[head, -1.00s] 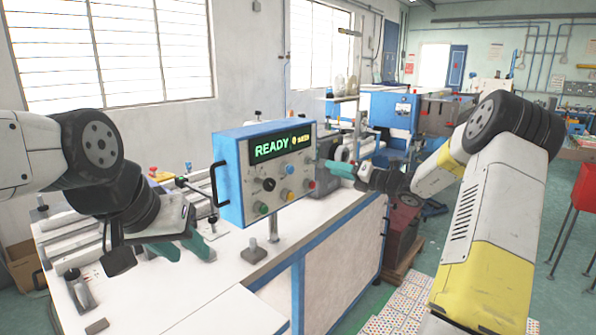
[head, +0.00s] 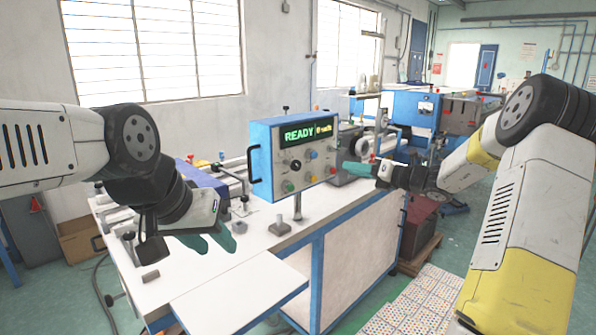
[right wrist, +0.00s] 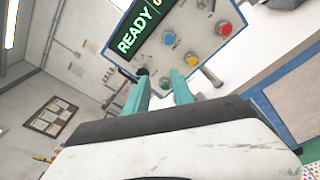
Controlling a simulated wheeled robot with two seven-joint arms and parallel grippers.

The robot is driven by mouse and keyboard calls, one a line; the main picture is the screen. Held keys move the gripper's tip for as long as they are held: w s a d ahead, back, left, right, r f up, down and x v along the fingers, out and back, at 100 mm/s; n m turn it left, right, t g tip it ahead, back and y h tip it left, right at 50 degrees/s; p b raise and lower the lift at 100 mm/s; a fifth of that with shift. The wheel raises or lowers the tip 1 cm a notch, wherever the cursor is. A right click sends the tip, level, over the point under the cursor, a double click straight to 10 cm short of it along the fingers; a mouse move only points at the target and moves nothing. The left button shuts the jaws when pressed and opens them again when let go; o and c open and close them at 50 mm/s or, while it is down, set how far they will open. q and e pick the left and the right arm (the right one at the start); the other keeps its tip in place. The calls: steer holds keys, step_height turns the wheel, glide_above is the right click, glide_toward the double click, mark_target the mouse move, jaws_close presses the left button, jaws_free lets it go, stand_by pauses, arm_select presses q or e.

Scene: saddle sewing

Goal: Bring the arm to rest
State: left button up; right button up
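A blue control box (head: 262,165) with a grey front stands on a post above the white workbench. Its green display (head: 305,132) reads READY, and coloured buttons and a black knob sit below. My left gripper (head: 220,244) is left of the box, over the bench; its teal fingers are apart and empty. My right gripper (head: 358,170) is just right of the box's front in the head view. In the right wrist view its two teal fingers (right wrist: 160,76) are apart with nothing between them, pointing toward the box's lower front (right wrist: 205,48). Contact with the box cannot be told.
The white bench top (head: 235,290) has a blue-edged front and carries metal fixtures at the left. A cardboard box (head: 82,240) sits on the floor at the left. Blue machines (head: 395,108) stand behind. A dotted mat (head: 420,300) lies on the green floor at the right.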

steer(key=s+a+r+n+g+h, duration=0.1)
steer(key=s+a+n+g+h, duration=0.15)
steer(key=s+a+n, duration=0.5)
steer(key=s+a+r+n+g+h, duration=0.1)
steer(key=s+a+n+g+h, duration=0.2)
steer(key=s+n, duration=0.85)
steer(key=s+d+n+h, duration=0.2)
steer(key=s+d+n, duration=0.2)
steer(key=s+n, duration=0.3)
steer(key=s+d+n+h, duration=0.3)
steer(key=s+n, duration=0.4)
steer(key=s, duration=0.5)
steer(key=shift+s+d+f+n+t, duration=0.3)
steer(key=shift+s+d+n+t, duration=0.05)
steer(key=shift+s+d+n, duration=0.05)
